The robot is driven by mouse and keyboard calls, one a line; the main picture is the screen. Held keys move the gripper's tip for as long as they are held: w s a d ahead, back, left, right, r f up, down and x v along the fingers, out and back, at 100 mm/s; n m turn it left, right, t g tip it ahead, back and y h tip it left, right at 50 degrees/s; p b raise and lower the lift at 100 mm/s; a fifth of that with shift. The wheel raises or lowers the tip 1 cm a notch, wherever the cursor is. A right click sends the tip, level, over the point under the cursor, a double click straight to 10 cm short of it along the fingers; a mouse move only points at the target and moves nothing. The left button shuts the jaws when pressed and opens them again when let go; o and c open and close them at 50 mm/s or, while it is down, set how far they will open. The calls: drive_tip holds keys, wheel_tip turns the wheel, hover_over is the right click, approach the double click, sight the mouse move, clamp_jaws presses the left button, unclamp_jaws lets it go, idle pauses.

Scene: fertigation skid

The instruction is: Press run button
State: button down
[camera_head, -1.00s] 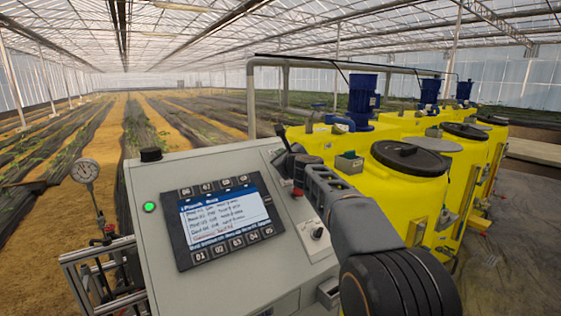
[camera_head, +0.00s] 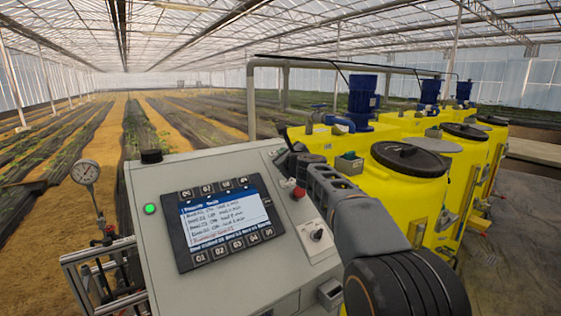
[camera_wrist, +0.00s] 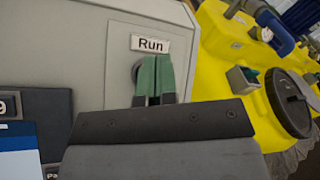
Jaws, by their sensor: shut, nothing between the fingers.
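The control panel (camera_head: 225,172) stands at the front left in the head view. In the wrist view, a white "Run" label (camera_wrist: 151,44) sits on its grey face (camera_wrist: 50,50). My gripper (camera_wrist: 155,77) is shut and empty, its green-looking fingertips just below the label. A greyish round rim (camera_wrist: 138,68) shows beside the fingertips; the rest of the run button is hidden behind them. I cannot tell whether the fingertips touch it. In the head view my gripper (camera_head: 288,148) is at the panel's upper right edge, and the button does not show clearly.
A red knob (camera_head: 298,193) and a rotary switch (camera_head: 317,235) sit on the panel near my arm. The screen (camera_head: 222,220) is lit, with a green lamp (camera_head: 150,209) to its left. Yellow tanks (camera_head: 405,190) stand close on the right.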

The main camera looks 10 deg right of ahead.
drive_tip(key=s+r+p, duration=0.1)
drive_tip(key=r, duration=0.1)
drive_tip(key=s+d+r+p, duration=0.1)
drive_tip(key=s, duration=0.1)
drive_tip(key=shift+d+r, duration=0.15)
drive_tip(key=shift+r, duration=0.2)
idle(0.7)
drive_tip(key=s+a+f+n+g+y+b, duration=0.1)
drive_tip(key=s+a+f+n+g, duration=0.2)
drive_tip(key=s+f+n, duration=0.4)
drive_tip(key=s+a+f+n+g+y, duration=0.1)
drive_tip(key=s+a+f+n+g, duration=0.2)
drive_tip(key=s+n, duration=0.55)
drive_tip(key=s+d+f+n+g+h+b, duration=0.1)
drive_tip(key=s+d+f+n+g+h, duration=0.1)
drive_tip(key=s+f+n, duration=0.4)
drive_tip(key=s+d+f+n+g+h+b, duration=0.1)
drive_tip(key=s+d+f+n+g, duration=0.3)
drive_tip(key=s+f, duration=0.8)
drive_tip(key=shift+s+f+n+h, duration=0.2)
drive_tip(key=shift+s+n+h, duration=0.7)
drive_tip(key=shift+s+n, duration=0.15)
